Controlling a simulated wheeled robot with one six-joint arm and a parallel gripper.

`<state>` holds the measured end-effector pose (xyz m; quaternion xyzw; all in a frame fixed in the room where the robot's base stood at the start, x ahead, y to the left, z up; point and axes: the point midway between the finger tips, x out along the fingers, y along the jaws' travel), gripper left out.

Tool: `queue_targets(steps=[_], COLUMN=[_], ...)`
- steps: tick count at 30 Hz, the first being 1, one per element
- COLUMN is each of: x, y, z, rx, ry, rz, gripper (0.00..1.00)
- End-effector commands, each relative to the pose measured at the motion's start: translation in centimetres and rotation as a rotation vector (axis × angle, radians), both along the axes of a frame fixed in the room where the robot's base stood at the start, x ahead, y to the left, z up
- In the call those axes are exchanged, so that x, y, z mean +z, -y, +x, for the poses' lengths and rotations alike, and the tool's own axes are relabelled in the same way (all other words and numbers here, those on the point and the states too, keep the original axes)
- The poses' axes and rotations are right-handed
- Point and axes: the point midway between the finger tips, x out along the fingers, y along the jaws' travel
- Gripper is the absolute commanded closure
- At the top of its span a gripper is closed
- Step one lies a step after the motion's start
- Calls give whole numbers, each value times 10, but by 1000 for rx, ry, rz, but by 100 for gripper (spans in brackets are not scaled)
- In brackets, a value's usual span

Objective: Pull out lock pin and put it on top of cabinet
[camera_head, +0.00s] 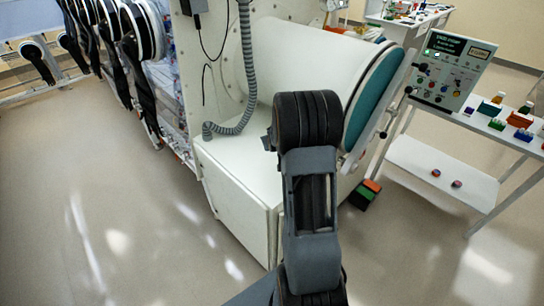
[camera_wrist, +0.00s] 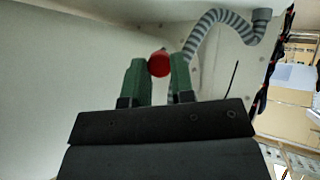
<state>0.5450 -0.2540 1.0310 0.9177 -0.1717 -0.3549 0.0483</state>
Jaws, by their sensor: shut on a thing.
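My gripper (camera_wrist: 159,75) shows in the wrist view, with two green fingers shut on a round red knob (camera_wrist: 159,62), which looks like the lock pin's head. The pin's shaft is hidden, and I cannot tell whether it sits in a hole. In the head view my own arm hides the gripper and the pin.
A grey ribbed hose (camera_head: 246,75) hangs down to the cabinet top; it also shows in the wrist view (camera_wrist: 203,32). A control panel (camera_head: 452,68) and a white side table (camera_head: 440,172) with small coloured items stand at the right. The floor at the left is clear.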

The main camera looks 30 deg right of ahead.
Motion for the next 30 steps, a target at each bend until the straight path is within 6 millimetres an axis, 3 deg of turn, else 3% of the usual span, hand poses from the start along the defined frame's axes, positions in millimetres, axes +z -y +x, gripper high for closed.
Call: queue_targets(steps=[1, 12, 30], x=[-14, -62, -90], y=[0, -2, -3], z=[0, 1, 1], rx=[0, 4, 5], ry=[0, 0, -1], rz=[0, 0, 1], gripper=[100, 100, 100])
